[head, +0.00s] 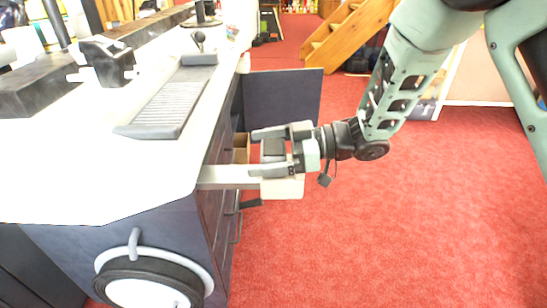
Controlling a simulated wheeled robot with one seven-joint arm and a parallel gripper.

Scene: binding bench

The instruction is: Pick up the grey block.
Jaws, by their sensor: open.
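A small dark grey block (273,149) shows just off the right side of the bench, in the space between my gripper's fingers. My gripper (259,152) reaches in from the right, with its fingers pointing left towards the bench. It is open, with one finger on the far side of the block and one on the near side. The near finger and the gripper body hide the block's lower part. I cannot tell whether either finger touches it. A white box-like piece (284,188) shows below the gripper, beside a pale grey bar (226,175) at the bench edge.
The white-topped bench (60,185) fills the left, carrying a ribbed grey tray (165,110) and black tools. A dark panel (290,97) stands out from its side behind the gripper. Drawer handles (238,228) protrude below. Open red carpet (400,235) lies to the right; wooden stairs (345,35) stand behind.

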